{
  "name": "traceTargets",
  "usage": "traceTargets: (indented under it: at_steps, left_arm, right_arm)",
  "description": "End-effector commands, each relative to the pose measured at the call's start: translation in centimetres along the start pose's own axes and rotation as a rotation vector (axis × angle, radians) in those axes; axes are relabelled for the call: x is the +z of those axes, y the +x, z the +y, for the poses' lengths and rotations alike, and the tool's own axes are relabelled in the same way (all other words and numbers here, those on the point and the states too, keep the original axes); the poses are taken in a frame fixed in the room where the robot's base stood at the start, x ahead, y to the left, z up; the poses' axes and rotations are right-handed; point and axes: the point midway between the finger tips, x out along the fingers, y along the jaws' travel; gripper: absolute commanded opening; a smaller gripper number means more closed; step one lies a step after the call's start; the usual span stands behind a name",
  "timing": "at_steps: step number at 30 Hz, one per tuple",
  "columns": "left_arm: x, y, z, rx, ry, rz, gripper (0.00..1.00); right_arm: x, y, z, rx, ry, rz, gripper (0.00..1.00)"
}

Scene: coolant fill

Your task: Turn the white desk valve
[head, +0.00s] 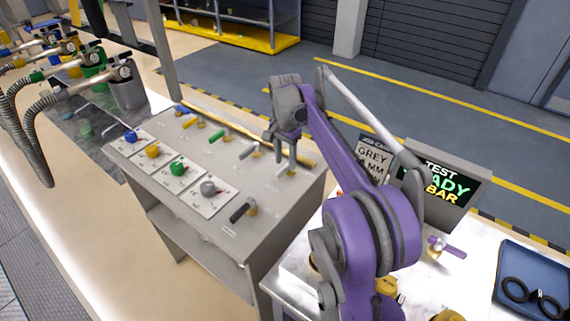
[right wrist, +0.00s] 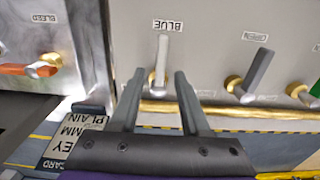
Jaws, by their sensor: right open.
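The white desk valve is a pale lever on a brass base. My right gripper (right wrist: 159,78) is open and empty, with one fingertip on each side of the lever's line. Whether either finger touches the lever cannot be told. In the head view my right gripper (head: 281,150) reaches down to the back right corner of the grey desk (head: 225,160). My left gripper is not in view.
A dark grey lever (right wrist: 258,72) neighbours the white one. Green (head: 217,135) and blue (head: 185,109) levers stand farther along the row. Round knobs, including a grey one (head: 208,188), line the desk's front. A "TEST READY" screen (head: 447,187) and blue tray (head: 535,272) are at right.

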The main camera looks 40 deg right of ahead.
Motion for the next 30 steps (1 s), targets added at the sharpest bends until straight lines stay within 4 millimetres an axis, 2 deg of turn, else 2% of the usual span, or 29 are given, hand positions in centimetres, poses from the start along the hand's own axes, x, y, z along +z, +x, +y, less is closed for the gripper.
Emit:
traceTargets:
  at_steps: [5,14,22,30]
  left_arm:
    - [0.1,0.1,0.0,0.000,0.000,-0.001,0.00]
    - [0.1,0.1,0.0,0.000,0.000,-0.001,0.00]
    - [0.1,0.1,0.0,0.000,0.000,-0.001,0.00]
    - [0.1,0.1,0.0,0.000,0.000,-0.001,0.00]
  right_arm:
    - [0.0,1.5,0.0,0.000,-0.001,0.000,0.46]
    - [0.0,1.7,0.0,0.000,-0.001,0.000,0.46]
    - [0.0,1.7,0.0,0.000,-0.001,0.000,0.00]
    - [0.0,1.7,0.0,-0.001,-0.001,0.001,0.00]
